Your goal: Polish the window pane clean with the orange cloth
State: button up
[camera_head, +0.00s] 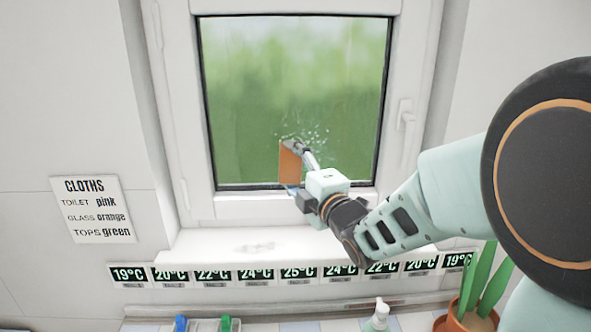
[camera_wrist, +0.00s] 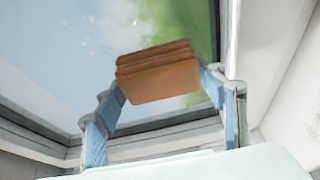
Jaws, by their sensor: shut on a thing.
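The orange cloth (camera_head: 289,161) is a folded pad held upright at the lower middle of the window pane (camera_head: 290,80). It also shows in the wrist view (camera_wrist: 160,75), between the two blue fingers. My gripper (camera_head: 297,165) is shut on the cloth, and in the wrist view its fingers (camera_wrist: 158,95) grip it from both sides. The cloth is at or close to the glass; I cannot tell whether it touches. White specks (camera_head: 310,132) show on the pane just above and right of the cloth. The part of the pane behind the cloth and gripper is hidden.
The white window frame (camera_head: 420,60) has a handle (camera_head: 404,115) at right. Below are the sill (camera_head: 255,248) and a row of temperature labels (camera_head: 211,275). A cloth sign (camera_head: 93,209) hangs left. A bottle (camera_head: 378,316) and potted plant (camera_head: 470,318) stand at lower right.

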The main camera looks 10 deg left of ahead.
jog(key=d+b, duration=0.1)
jog(key=d, duration=0.2)
jog(key=shift+w+d+b, duration=0.25)
jog(key=shift+w+b, duration=0.1)
jog(key=shift+w+a+b, duration=0.1)
jog(key=shift+b, duration=0.3)
jog(key=shift+s+a+b, duration=0.2)
jog(key=shift+a+b, duration=0.4)
jog(key=shift+a, duration=0.05)
jog(key=shift+s+a+b, duration=0.15)
jog(key=shift+a+b, duration=0.45)
jog(key=shift+s+a+r+b, duration=0.2)
jog(key=shift+a+b, duration=0.2)
jog(key=shift+a, duration=0.25)
